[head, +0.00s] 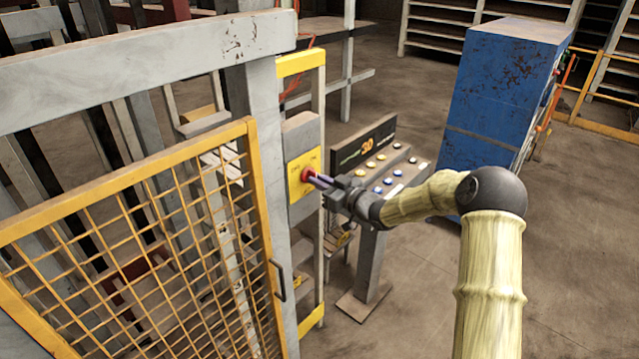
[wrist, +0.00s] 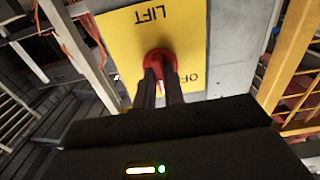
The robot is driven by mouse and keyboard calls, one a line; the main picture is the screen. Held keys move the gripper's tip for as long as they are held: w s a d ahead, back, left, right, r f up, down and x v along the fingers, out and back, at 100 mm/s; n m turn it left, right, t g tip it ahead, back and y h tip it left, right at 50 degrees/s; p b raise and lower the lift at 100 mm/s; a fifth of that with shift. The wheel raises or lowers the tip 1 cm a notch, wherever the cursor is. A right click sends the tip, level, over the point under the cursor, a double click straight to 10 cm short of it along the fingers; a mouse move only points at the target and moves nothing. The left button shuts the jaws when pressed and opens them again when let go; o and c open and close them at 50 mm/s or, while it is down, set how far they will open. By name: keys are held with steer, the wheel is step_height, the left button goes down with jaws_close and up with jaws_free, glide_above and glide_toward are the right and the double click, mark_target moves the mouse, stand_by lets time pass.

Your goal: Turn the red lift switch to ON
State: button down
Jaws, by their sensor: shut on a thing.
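The red lift switch (head: 307,174) is a round red knob on a yellow plate (head: 296,186) fixed to a grey box on the post. In the wrist view the red switch (wrist: 160,60) sits in the middle of the yellow plate (wrist: 120,40), which reads "LIFT" upside down and part of "OF". My gripper (head: 318,180) reaches it from the right, and its dark fingers are closed on the knob; the fingers also show in the wrist view (wrist: 161,80). The fingers hide part of the knob, so its exact setting cannot be told.
A control panel (head: 380,165) with several coloured buttons and a "30" display stands just behind my gripper. A yellow mesh gate (head: 150,250) is at the left. A blue cabinet (head: 500,95) stands at the back right. The floor (head: 590,230) at the right is clear.

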steer(key=m+p, duration=0.2)
steer(key=m, duration=0.7)
steer(key=shift+m, duration=0.3)
stand_by(0.3)
steer(key=c, duration=1.5)
jaws_free()
steer(key=shift+d, duration=0.1)
steer(key=b+v, duration=0.6)
steer(key=v, duration=1.1)
steer(key=shift+s, duration=0.2)
